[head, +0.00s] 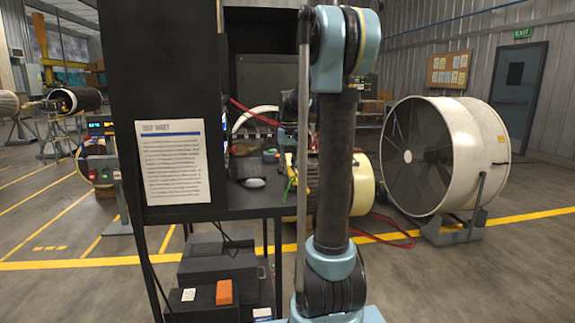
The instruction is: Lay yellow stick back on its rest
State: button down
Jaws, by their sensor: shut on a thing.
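I cannot make out the yellow stick or its rest in the head view. My own arm stands upright in the middle of the picture and covers part of the desk area behind it. My gripper does not show; a dark and blue part just left of the arm's upright link may be a farther part of my arm. What it holds cannot be seen.
A black cabinet (170,60) with a printed sheet (172,160) stands close on the left. A dark desk (250,205) with a mouse (253,183) adjoins it. A large fan drum (470,150) stands right, a cream drum (363,185) behind my arm. Floor at front right is clear.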

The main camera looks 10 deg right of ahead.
jog(key=shift+f, duration=1.95)
jog(key=c, duration=1.4)
grip_release()
